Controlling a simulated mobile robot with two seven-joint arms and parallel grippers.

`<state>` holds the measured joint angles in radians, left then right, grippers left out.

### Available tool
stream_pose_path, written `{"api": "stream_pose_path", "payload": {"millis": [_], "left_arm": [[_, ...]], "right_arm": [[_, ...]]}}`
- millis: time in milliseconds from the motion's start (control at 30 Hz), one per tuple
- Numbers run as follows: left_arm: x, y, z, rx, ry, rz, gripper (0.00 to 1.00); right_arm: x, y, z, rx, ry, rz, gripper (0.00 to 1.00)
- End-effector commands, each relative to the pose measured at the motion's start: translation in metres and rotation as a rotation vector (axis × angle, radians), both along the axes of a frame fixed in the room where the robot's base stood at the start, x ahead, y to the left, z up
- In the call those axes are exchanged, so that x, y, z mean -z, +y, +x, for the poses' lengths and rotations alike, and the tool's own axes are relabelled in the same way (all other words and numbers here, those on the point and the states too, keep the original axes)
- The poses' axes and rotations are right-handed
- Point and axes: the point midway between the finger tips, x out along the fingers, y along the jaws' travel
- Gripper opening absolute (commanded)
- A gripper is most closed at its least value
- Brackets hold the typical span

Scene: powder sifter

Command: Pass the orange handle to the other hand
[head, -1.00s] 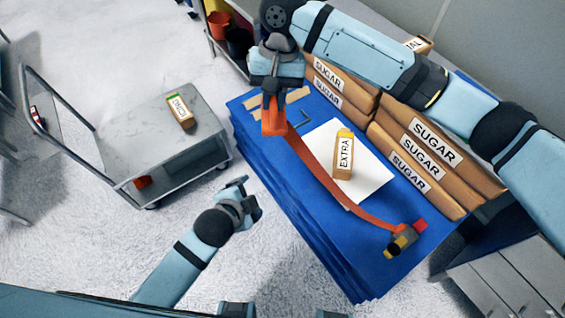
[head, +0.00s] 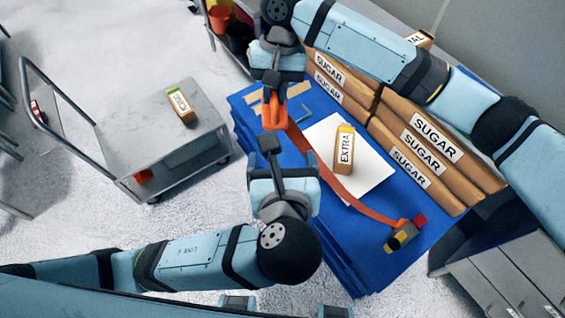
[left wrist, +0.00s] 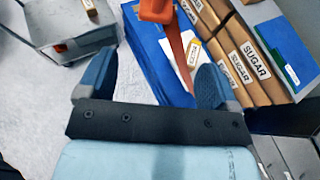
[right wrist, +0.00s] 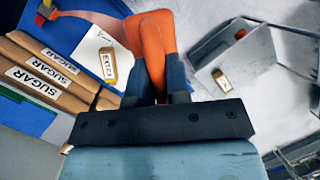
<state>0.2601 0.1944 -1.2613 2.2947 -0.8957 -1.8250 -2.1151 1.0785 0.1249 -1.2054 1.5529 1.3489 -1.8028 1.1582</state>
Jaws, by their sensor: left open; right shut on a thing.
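The orange handle (head: 274,117) hangs over the left edge of the blue stack. An orange strap (head: 325,180) runs from it to a small yellow and grey piece with a red end (head: 403,235). My right gripper (head: 272,90) is shut on the handle from above; the handle also shows between its fingers in the right wrist view (right wrist: 154,48). My left gripper (head: 270,148) is open just below the handle's lower end. In the left wrist view the handle (left wrist: 157,10) is at the top, beyond the open fingers (left wrist: 150,85), with a gap between.
The blue stack (head: 335,255) carries a white sheet (head: 375,180), an EXTRA box (head: 344,150) and a small hex key. SUGAR bags (head: 430,140) line its far side. A grey cart (head: 150,150) with a small box (head: 181,106) stands at left.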

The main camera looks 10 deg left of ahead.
Motion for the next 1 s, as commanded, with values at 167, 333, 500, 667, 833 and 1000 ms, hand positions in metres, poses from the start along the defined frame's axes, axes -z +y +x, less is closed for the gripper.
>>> {"api": "stream_pose_path", "payload": {"millis": [167, 333, 500, 667, 833, 1000], "left_arm": [[0.011, 0.005, 0.027, -0.003, -0.001, 0.003, 0.85], [0.025, 0.010, 0.058, -0.004, 0.000, 0.002, 0.85], [0.035, 0.014, 0.083, -0.004, 0.001, -0.001, 0.85], [0.041, 0.016, 0.097, -0.002, 0.002, -0.002, 0.85], [0.043, 0.017, 0.102, -0.001, 0.002, -0.003, 0.85], [0.043, 0.017, 0.102, -0.002, 0.001, -0.004, 0.85]], "right_arm": [[0.000, 0.000, 0.000, 0.000, 0.000, 0.000, 0.00], [0.000, 0.000, 0.000, 0.000, 0.000, 0.000, 0.00], [0.000, 0.000, 0.000, 0.000, 0.000, 0.000, 0.00], [0.000, 0.000, 0.000, 0.000, 0.000, 0.000, 0.00], [0.000, 0.000, 0.000, 0.000, 0.000, 0.000, 0.00], [0.000, 0.000, 0.000, 0.000, 0.000, 0.000, 0.00]]}}
